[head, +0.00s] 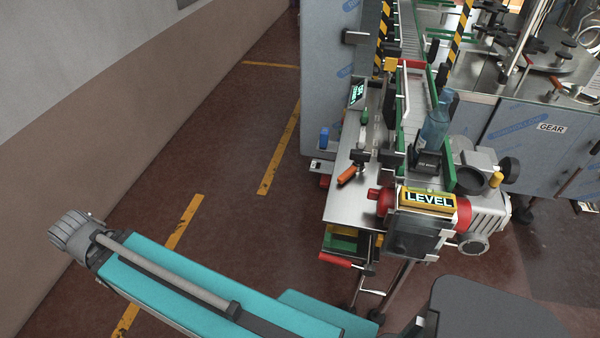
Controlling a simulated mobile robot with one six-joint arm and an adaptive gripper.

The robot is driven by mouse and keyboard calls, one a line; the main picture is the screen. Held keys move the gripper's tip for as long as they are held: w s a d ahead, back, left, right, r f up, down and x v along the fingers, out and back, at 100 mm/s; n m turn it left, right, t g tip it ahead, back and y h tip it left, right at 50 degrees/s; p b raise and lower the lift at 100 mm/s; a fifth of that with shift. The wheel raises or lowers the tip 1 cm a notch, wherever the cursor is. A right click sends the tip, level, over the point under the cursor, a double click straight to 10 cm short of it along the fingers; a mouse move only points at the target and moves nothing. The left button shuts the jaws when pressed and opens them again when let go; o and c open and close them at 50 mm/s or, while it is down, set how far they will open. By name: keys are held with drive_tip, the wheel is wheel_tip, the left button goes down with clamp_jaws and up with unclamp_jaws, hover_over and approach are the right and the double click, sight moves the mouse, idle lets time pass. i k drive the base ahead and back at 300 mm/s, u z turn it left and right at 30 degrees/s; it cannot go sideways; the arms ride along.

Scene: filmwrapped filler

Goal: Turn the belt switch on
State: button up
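No part is clearly marked as the belt switch. A small orange handle (347,175) with a dark end lies on the steel plate at the front of the machine. A small box with a blue part (324,138) is at the left side of the machine. A lit green display (357,92) stands above the plate. Whether any switch is on or off is too small to tell.
The conveyor line (418,95) carries a blue bottle (435,125). A red and grey unit with a LEVEL label (428,201) juts out at the front. A steel cabinet with a GEAR label (551,128) is at right. Floor (235,200) between wall and machine is free.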

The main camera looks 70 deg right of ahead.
sight(325, 179)
drive_tip(key=i, duration=1)
drive_tip(key=z, duration=2.95)
drive_tip(key=k, duration=0.2)
drive_tip(key=z, duration=0.15)
